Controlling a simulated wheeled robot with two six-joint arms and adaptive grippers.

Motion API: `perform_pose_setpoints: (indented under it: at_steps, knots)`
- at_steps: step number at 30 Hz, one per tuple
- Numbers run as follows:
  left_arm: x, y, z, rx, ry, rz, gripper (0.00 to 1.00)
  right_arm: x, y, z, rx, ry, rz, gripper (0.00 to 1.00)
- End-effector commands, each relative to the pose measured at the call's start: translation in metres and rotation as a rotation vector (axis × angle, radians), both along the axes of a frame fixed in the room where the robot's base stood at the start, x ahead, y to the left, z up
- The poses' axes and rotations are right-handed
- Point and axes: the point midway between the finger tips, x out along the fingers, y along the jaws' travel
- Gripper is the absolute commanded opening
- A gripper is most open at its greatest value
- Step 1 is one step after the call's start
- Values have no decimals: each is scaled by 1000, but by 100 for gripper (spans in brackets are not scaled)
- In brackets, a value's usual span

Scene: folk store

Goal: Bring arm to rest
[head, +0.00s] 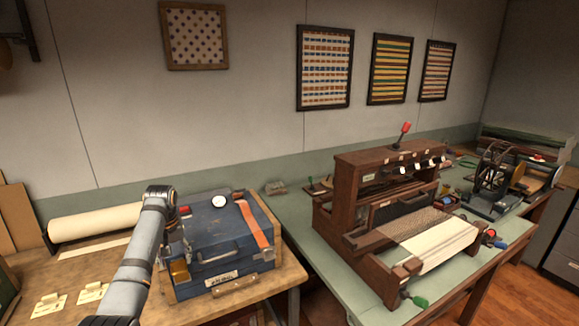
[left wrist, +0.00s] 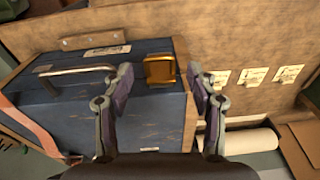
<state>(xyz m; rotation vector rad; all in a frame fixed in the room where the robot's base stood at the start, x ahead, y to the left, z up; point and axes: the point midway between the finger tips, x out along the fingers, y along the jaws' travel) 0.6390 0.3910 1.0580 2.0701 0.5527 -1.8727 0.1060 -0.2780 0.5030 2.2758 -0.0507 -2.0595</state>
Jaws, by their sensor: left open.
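My left arm (head: 140,258) comes in from the lower left of the head view and bends at a joint beside the blue box. My left gripper (left wrist: 160,68) is open in the left wrist view, with one finger on each side of a brass padlock-like piece (left wrist: 160,71). I cannot tell whether the fingers touch it. The brass piece (head: 180,271) is at the front left of the blue box (head: 222,240), which has a metal handle, a label and an orange strap. In the head view the gripper is largely hidden by the arm. My right gripper is not in view.
The box stands on a wooden table (head: 262,288). A pale roll (head: 95,222) and paper tags (head: 92,293) lie at left. A wooden loom (head: 395,215) stands on a green table (head: 300,218) at right. Framed textiles hang on the wall.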

Motion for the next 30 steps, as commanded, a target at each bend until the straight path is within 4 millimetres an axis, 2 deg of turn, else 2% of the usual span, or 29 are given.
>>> perform_pose_setpoints:
  at_steps: [1, 3, 5, 6, 10, 12, 18, 24, 30]
  knots:
    - [-13, -10, -31, 24, 3, -44, 58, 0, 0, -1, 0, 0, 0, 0]
    - [-34, -26, -68, 60, -11, -118, 58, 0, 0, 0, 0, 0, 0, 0]
    - [-58, -41, -97, 85, -24, -185, 58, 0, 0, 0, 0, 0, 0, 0]
    - [-76, -52, -114, 96, -34, -227, 58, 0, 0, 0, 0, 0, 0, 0]
    - [-142, -86, -150, 117, -72, -353, 58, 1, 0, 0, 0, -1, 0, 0]
    - [-174, -100, -158, 118, -91, -402, 58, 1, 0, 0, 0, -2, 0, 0]
    - [-239, -125, -158, 114, -131, -485, 58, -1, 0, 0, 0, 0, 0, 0]
    - [-286, -140, -146, 109, -162, -532, 58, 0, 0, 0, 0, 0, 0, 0]
    - [-321, -150, -129, 105, -186, -562, 58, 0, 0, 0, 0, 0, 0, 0]
